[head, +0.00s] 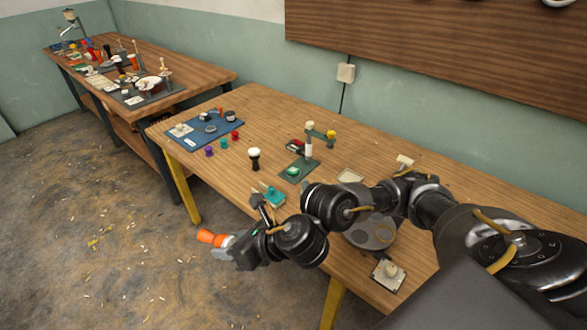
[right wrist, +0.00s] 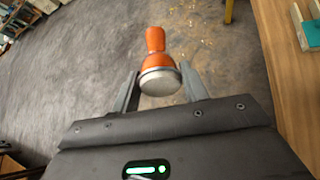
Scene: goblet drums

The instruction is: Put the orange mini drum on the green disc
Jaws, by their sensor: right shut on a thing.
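The orange mini drum (head: 205,236) is in my right gripper (head: 222,246), off the front edge of the table, above the floor. In the right wrist view the drum (right wrist: 155,42) shows an orange body and a pale round head facing the camera. The fingers of my right gripper (right wrist: 160,78) are on both sides of its head end. The green disc (head: 293,171) appears to be the small bright green round piece on the dark green base of a post stand (head: 309,145). Nothing is seen on top of it. My left gripper is not in view.
A black drum with a white top (head: 254,158) stands left of the stand. A teal block (head: 275,198) lies near the front edge. A blue mat (head: 200,136) with small items is at the far left. A grey round piece (head: 372,234) sits partly behind my right arm.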

